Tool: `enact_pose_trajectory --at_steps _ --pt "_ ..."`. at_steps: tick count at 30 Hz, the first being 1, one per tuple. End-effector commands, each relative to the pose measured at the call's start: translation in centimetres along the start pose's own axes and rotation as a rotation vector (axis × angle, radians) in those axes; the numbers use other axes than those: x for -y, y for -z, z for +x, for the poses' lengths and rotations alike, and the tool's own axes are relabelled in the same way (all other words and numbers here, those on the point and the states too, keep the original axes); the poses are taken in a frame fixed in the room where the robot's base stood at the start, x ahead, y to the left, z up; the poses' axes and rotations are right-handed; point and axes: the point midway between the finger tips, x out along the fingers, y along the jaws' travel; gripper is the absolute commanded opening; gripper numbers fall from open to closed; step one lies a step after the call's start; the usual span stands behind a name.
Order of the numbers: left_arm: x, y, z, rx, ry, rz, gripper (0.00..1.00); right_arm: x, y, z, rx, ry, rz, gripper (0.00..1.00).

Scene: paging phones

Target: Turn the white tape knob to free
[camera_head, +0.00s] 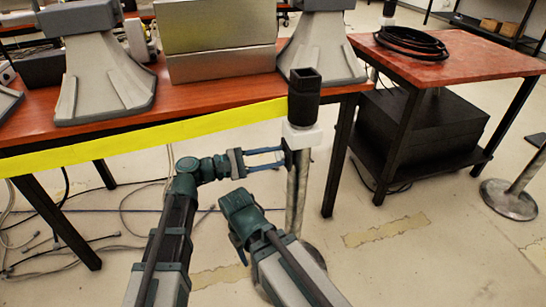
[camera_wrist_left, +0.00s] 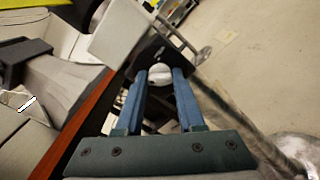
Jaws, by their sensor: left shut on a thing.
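A metal post (camera_head: 297,190) stands in front of the long table, with a black square head (camera_head: 304,95) and a white block (camera_head: 301,135) under it. A yellow tape (camera_head: 150,138) runs left from the post. In the left wrist view the white knob (camera_wrist_left: 159,73) sits on a dark plate beside the white block (camera_wrist_left: 120,32). My left gripper (camera_head: 284,157) reaches the post's left side, its blue fingers closed on the knob. In the head view the knob is hidden. My right gripper (camera_head: 238,215) hangs lower, apart from the post; its fingers do not show clearly.
The long red-brown table (camera_head: 250,95) carries grey stands and a metal box (camera_head: 218,42). A smaller table (camera_head: 455,58) holds a coiled black cable (camera_head: 411,40). Another post base (camera_head: 508,200) stands at the right. Loose cables lie on the floor at left.

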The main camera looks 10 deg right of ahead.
Motion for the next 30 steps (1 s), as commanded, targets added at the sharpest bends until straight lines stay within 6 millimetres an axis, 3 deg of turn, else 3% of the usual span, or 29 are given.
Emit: enact_pose_trajectory --at_steps 4,5,9,20,23,30 --pt "0.1 0.1 -0.1 -0.003 0.002 -0.001 0.00 0.0 0.0 0.0 0.000 0.000 0.000 0.56" --pt "0.1 0.1 -0.1 -0.003 0.002 -0.001 0.43 0.0 0.0 0.0 0.000 0.000 0.000 0.56" --pt "0.1 0.0 0.0 -0.002 0.001 0.000 0.68 0.0 0.0 0.0 0.000 0.000 0.000 0.56" --pt "0.0 0.0 -0.5 -0.001 0.000 0.000 0.68 0.0 0.0 0.0 0.000 0.000 0.000 0.56" --pt "0.0 0.0 -1.8 -0.003 -0.002 0.001 0.68 0.0 0.0 0.0 0.000 0.000 0.000 0.56" --pt "0.0 0.1 -6.9 -0.004 -0.003 0.000 0.68 0.0 0.0 0.0 0.000 0.000 0.000 0.56"
